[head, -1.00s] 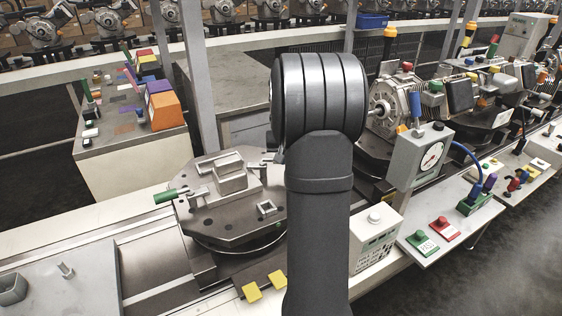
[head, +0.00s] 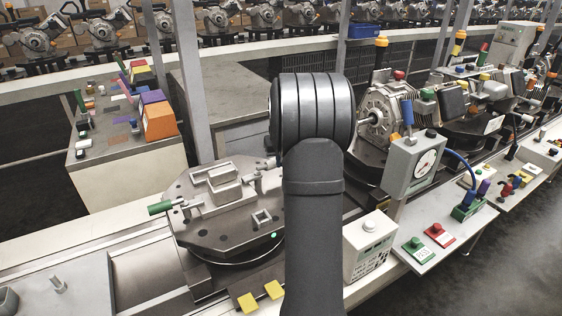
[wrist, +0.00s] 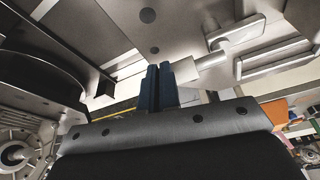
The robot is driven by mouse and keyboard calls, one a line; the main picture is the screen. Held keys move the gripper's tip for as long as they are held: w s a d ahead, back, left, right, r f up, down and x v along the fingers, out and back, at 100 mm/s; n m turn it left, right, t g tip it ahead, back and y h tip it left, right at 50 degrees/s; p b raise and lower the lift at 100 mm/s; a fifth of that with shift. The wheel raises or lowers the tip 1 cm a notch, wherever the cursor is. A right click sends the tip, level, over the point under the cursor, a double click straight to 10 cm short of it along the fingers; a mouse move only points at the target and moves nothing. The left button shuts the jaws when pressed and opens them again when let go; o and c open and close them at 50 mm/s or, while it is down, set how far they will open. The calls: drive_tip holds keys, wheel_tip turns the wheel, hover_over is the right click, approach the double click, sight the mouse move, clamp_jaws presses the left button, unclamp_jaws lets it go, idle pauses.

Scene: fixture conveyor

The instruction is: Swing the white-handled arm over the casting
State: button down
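The fixture plate (head: 220,232) lies left of my arm in the head view, with a pale grey casting block (head: 222,188) on it. A green-handled clamp (head: 160,207) sticks out at its left edge. In the wrist view, a pale round handle (wrist: 199,68) on a metal arm reaches my gripper (wrist: 158,88) from the right. The two dark fingers are close together, and the handle's end meets or passes behind the right finger. I see no clear grip on it. In the head view my own arm hides the gripper and part of the fixture's right side.
A gauge box (head: 412,165) and a motor casting (head: 378,115) stand right of my arm. A white control box (head: 368,245) and a button panel (head: 440,232) are at the front right. A side bench (head: 125,160) with coloured blocks stands at the back left.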

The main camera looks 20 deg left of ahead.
idle(0.4)
drive_tip(key=s+d+r, duration=0.2)
drive_tip(key=r, duration=0.3)
drive_tip(key=s+d+r, duration=0.3)
drive_tip(key=r, duration=0.2)
drive_tip(key=shift+r, duration=0.2)
drive_tip(key=shift+w, duration=0.1)
drive_tip(key=x, duration=0.3)
drive_tip(key=a+x, duration=0.1)
drive_tip(key=x, duration=0.3)
drive_tip(key=w+a+x, duration=0.1)
drive_tip(key=x, duration=0.3)
drive_tip(key=shift+w+a+r, duration=0.1)
drive_tip(key=shift+w+a, duration=0.05)
drive_tip(key=shift+a, duration=0.05)
drive_tip(key=shift+w+a, duration=0.45)
